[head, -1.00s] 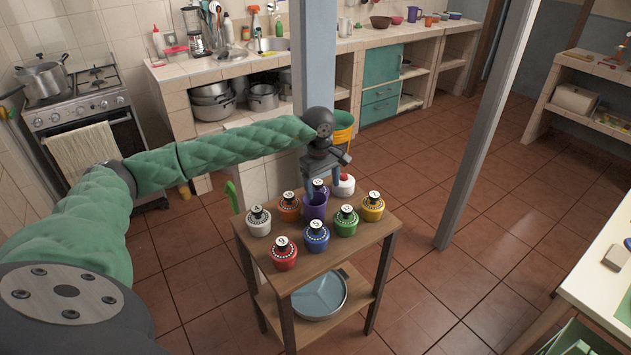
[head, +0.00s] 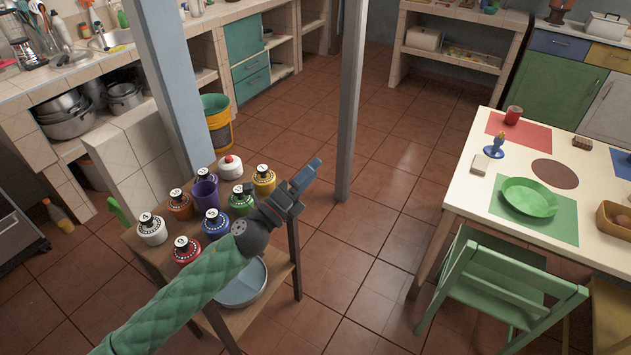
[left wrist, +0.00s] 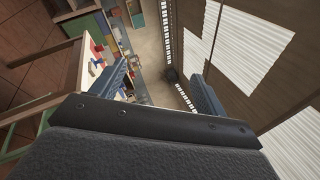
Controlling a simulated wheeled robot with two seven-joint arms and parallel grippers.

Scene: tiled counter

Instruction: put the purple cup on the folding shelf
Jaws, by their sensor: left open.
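My left gripper (head: 309,176) is open and empty, to the right of the shelf's top and apart from the cup. In the left wrist view its two fingers (left wrist: 155,88) stand wide apart with nothing between them. The cup does not show in the left wrist view. My right gripper is not in view.
Colored jars such as the red one (head: 186,249) and the yellow one (head: 264,180) crowd the shelf top around the cup. A grey-blue dish (head: 243,288) is on the lower board. A post (head: 352,100), a white table (head: 470,165) and a green chair (head: 500,290) stand to the right.

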